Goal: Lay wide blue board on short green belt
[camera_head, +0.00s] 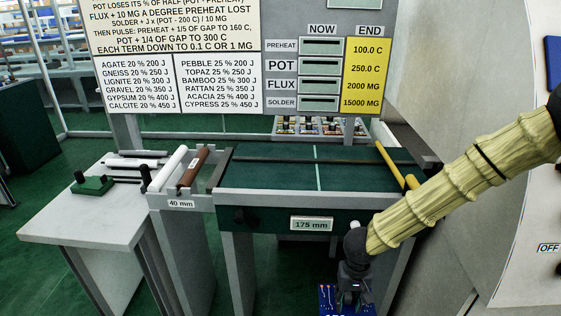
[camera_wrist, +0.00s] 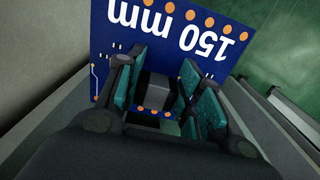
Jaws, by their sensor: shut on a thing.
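The wide blue board (camera_wrist: 215,40) is marked "150 mm", upside down in the wrist view, with orange dots along its edges. My gripper (camera_wrist: 165,100) is shut on the board's near edge. In the head view, my gripper (camera_head: 354,290) points down at the bottom of the picture, in front of the belt. The blue board (camera_head: 328,297) shows below it, partly cut off by the picture's edge. The short green belt (camera_head: 265,172) is flat and bare, crossed by a pale line, with a "175 mm" display on its front. The board is apart from the belt.
Left of the belt are a white roller (camera_head: 167,168) and a brown roller (camera_head: 194,167) above a "40 mm" label. A white table (camera_head: 90,218) stands farther left. A yellow bar (camera_head: 390,166) lies at the belt's right end. A sign panel (camera_head: 180,85) rises behind.

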